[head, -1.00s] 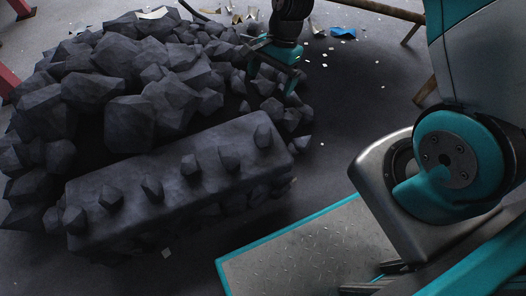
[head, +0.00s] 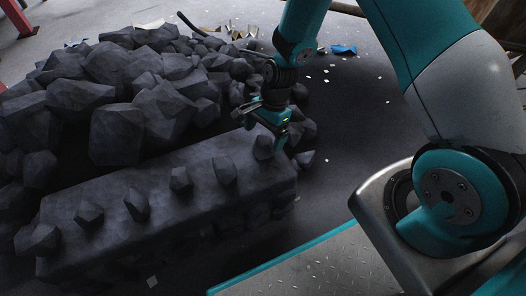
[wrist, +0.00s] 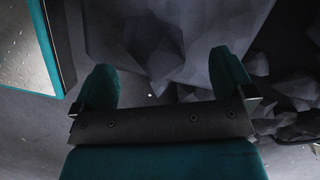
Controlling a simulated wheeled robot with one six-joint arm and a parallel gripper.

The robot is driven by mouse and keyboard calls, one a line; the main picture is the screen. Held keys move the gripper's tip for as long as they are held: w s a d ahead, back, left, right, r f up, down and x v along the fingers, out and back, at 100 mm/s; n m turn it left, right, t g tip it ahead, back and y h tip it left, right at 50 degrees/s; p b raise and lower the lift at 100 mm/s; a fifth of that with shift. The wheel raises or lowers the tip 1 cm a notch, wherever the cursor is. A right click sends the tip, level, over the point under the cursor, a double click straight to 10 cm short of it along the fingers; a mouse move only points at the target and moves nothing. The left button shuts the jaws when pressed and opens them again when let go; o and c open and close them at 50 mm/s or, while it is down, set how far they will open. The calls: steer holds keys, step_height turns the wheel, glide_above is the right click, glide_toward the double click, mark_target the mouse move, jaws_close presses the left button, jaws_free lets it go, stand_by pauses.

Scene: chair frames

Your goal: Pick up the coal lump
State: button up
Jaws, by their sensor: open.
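Several dark, faceted coal lumps stand in a row on top of a long dark block. The lump at its right end (head: 263,147) is the one closest to my gripper (head: 266,134). My gripper is open, pointing down at this lump, with one finger on its right side. I cannot tell whether they touch. In the wrist view my two teal fingers (wrist: 164,78) are spread apart, with nothing clearly held. A dark faceted shape (wrist: 150,35) shows beyond and between them, in deep shadow.
The long block (head: 110,247) carries other lumps, such as one near its middle (head: 181,180). A heap of larger coal chunks (head: 120,130) lies behind it. Paper scraps and a blue piece (head: 343,50) litter the far floor. Dark floor (head: 365,130) right of the block is mostly clear.

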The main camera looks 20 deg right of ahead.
mark_target(264, 144)
steer(key=b+x, duration=0.2)
steer(key=x, duration=0.1)
steer(key=b+x, duration=0.2)
steer(key=shift+s+d+f, duration=0.15)
steer(key=shift+s+d, duration=0.1)
steer(key=shift+s, duration=0.05)
steer(key=c, duration=1)
steer(key=shift+r, duration=0.25)
step_height(264, 144, up, 20)
steer(key=p, duration=1.1)
steer(key=shift+f, duration=0.1)
steer(key=shift+c, duration=0.2)
